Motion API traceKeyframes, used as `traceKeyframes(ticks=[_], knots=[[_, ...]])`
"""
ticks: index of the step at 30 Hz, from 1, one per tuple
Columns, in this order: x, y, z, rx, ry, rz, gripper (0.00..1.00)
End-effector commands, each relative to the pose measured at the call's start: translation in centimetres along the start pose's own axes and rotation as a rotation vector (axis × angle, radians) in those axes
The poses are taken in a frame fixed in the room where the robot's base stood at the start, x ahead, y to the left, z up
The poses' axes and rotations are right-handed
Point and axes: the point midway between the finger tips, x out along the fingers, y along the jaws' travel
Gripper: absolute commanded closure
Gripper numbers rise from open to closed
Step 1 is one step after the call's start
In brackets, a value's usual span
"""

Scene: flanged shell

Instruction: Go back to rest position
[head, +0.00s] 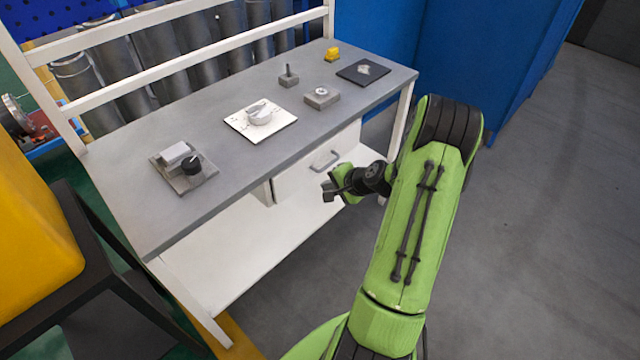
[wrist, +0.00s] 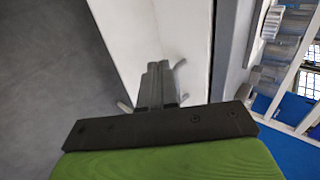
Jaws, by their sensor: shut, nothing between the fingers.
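My gripper (head: 328,187) is at the end of my green arm, in front of the workbench's drawer side and below the level of the tabletop. In the wrist view my gripper (wrist: 159,70) has its two dark fingers together, with nothing seen between them. The white drawer front (head: 300,180) with its grey handle (head: 325,160) is close to the gripper. In the wrist view the handle (wrist: 180,64) shows partly behind the fingers. I cannot tell from these views whether the fingers touch it.
The grey tabletop (head: 225,165) holds several small fixtures, among them a white plate with a round part (head: 260,115), a dark mat (head: 362,72) and a yellow piece (head: 332,54). A yellow object (head: 35,230) stands at left. Grey floor (head: 540,220) at right is clear.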

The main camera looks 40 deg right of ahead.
Motion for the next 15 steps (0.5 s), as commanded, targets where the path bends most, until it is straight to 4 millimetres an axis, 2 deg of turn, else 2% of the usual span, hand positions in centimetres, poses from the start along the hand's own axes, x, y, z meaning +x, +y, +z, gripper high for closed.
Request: traceKeyframes(ticks=[3, 11, 13, 15], knots=[[-0.8, 0.0, 0.0, 0.001, -0.001, 0.0, 1.0], [-0.9, -0.2, 0.3, -0.012, -0.005, 0.004, 1.0], [-1.6, -1.8, 1.5, -0.082, -0.023, 0.025, 1.0], [-3.1, -4.5, 4.2, -0.223, -0.058, 0.069, 1.0]])
